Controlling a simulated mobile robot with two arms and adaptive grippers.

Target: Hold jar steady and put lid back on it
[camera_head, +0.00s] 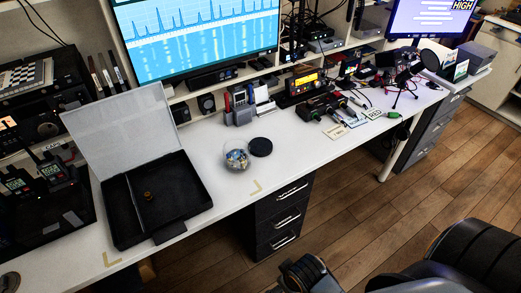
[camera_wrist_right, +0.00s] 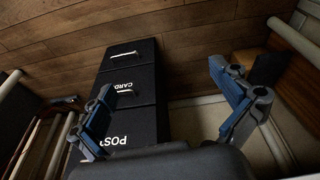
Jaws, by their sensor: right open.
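A clear round jar (camera_head: 236,160) with small multicoloured contents stands on the white desk. Its top appears uncovered. A flat black lid (camera_head: 260,147) lies on the desk just behind and to the right of the jar. My right gripper (camera_wrist_right: 160,85) is open and empty in the right wrist view, with its blue-lined fingers spread wide. It faces dark drawers and the wooden floor, away from the jar. Neither jar nor lid shows in that view. My left gripper is in neither view.
An open black case (camera_head: 165,226) with a raised grey lid stands left of the jar. A pen holder (camera_head: 238,113) is behind it. Radio gear and cables crowd the desk's right. Black drawers (camera_head: 284,215) stand below. Desk surface around the jar is clear.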

